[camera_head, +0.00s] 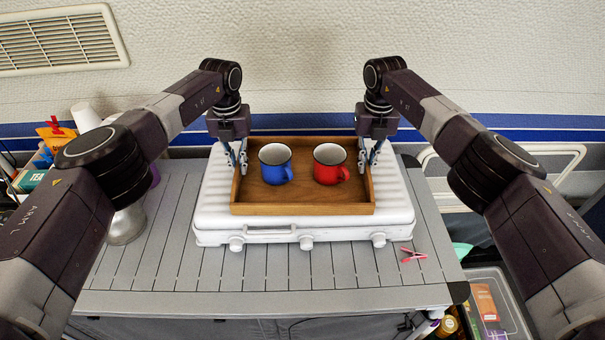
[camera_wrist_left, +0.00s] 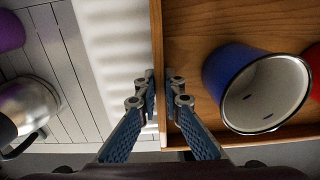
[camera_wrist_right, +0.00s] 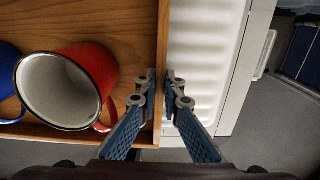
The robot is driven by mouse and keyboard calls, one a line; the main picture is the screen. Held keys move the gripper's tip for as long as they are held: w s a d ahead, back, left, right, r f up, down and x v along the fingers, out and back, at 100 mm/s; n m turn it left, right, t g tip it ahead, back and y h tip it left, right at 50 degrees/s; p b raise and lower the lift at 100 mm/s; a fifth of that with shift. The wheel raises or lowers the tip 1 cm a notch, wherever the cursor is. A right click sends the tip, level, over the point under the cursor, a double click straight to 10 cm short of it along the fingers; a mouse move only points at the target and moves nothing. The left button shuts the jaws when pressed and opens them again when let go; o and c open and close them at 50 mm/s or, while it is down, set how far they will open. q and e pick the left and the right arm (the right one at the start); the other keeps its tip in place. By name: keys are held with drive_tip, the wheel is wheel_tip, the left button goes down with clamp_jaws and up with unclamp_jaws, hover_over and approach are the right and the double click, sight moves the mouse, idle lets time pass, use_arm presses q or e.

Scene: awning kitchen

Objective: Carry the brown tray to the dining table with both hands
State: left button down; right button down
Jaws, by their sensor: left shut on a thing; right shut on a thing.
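The brown wooden tray (camera_head: 303,209) rests on or just above a white ridged case in the head view; I cannot tell if there is a gap. A blue mug (camera_head: 275,165) and a red mug (camera_head: 329,165) stand upright in it. My left gripper (camera_head: 236,160) is shut on the tray's left wall, which shows between its fingers in the left wrist view (camera_wrist_left: 160,95). My right gripper (camera_head: 370,158) is shut on the right wall, also seen in the right wrist view (camera_wrist_right: 160,95). The dining table is not identifiable in these views.
The white case (camera_head: 212,215) lies on a grey slatted table (camera_head: 150,260). A pink clothes peg (camera_head: 413,255) lies at the right of that table. A metal kettle (camera_wrist_left: 25,115) and other items stand at the left. A clear bin (camera_head: 500,300) is on the floor at right.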

use_arm(q)
drive_tip(key=shift+w+r, duration=0.15)
drive_tip(key=shift+r, duration=0.1)
use_arm(e)
drive_tip(key=shift+w+r, duration=0.15)
drive_tip(key=shift+r, duration=0.1)
